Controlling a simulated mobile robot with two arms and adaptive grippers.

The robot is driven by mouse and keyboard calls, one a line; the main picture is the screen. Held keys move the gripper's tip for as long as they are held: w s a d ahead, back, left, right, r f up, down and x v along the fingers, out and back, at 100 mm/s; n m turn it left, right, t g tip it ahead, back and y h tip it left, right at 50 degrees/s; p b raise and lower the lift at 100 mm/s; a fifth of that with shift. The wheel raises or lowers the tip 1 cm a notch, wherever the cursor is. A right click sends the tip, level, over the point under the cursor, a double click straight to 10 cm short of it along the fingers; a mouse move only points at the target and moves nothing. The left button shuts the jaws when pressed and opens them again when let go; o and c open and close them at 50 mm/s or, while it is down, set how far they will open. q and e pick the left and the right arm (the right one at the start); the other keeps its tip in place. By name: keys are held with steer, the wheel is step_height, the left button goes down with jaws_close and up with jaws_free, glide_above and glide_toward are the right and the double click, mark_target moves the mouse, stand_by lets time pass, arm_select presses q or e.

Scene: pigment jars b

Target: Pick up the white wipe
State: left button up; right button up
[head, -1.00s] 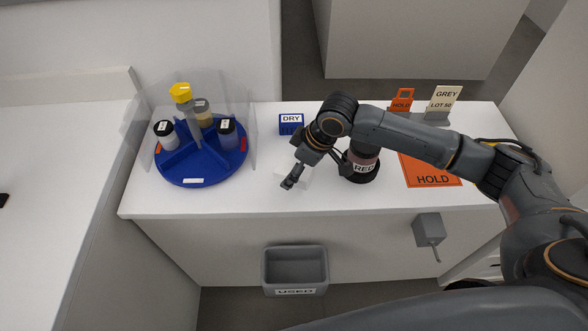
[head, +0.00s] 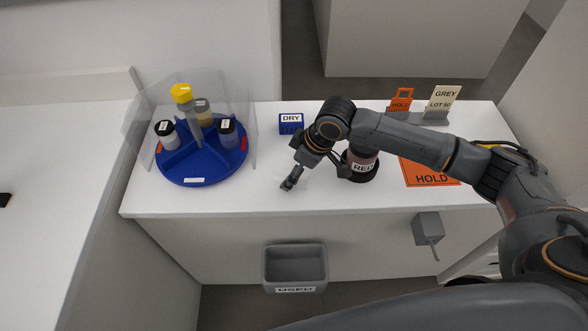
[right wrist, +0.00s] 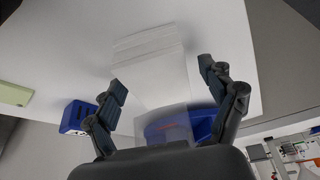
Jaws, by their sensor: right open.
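The white wipe (head: 303,181) lies on the white bench top, faint against it and partly hidden by my right gripper. In the right wrist view a pale, layered sheet that looks like the wipe (right wrist: 150,50) lies between and beyond the fingertips. My right gripper (head: 291,179) points down at the wipe, low over the bench. In the right wrist view its two fingers (right wrist: 160,75) are spread apart with nothing clamped between them. I cannot tell whether the fingertips touch the wipe. My left gripper is out of view.
The RED jar (head: 362,166) stands close right of my gripper. A blue DRY box (head: 291,130) is behind it. A blue turntable (head: 190,179) with jars and clear panels is left. An orange HOLD mat (head: 432,178) is right. A grey USED bin (head: 295,252) is below the front edge.

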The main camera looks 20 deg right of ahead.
mark_target(289, 165)
steer(key=c, duration=1.1)
steer(key=shift+r+b, duration=0.3)
steer(key=shift+b, duration=0.3)
step_height(289, 165, up, 3)
steer(key=shift+w+r+b, duration=0.1)
steer(key=shift+b, duration=0.25)
steer(key=shift+s+d+r+b, duration=0.25)
steer(key=shift+s+d+r, duration=1.3)
steer(key=shift+s, duration=0.35)
steer(key=shift+s+d+r+b, duration=0.2)
steer(key=shift+s+d+r, duration=1.1)
steer(key=shift+s+r, duration=0.5)
steer(key=shift+s+d+r+b, duration=0.25)
steer(key=shift+s+d+r, duration=1.25)
steer(key=shift+s, duration=0.45)
